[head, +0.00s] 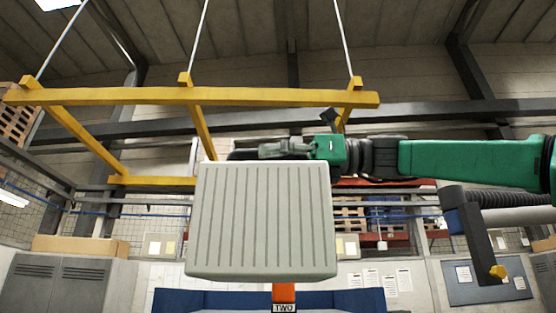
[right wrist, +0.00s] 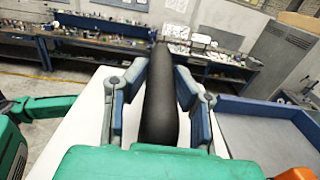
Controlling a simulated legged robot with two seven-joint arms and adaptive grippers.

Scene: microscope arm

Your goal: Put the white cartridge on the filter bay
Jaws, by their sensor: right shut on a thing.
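The white cartridge (head: 262,222) is a large pale ribbed block in the middle of the head view, held up in front of me. My right gripper (head: 272,150) reaches in from the right and is at its top edge. In the right wrist view its fingers (right wrist: 157,90) are shut on both sides of a thick black handle (right wrist: 158,110), with the cartridge's white surface (right wrist: 90,112) beneath. I cannot make out the filter bay for certain; an orange post labelled TWO (head: 284,294) shows just below the cartridge. My left gripper is not in view.
A yellow frame (head: 190,96) hangs on cables above and behind the cartridge. A dark jointed arm with a yellow tip (head: 478,240) hangs at the right. A blue-walled bay (head: 190,301) lies low behind the cartridge. Cluttered benches (right wrist: 250,75) stand farther off.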

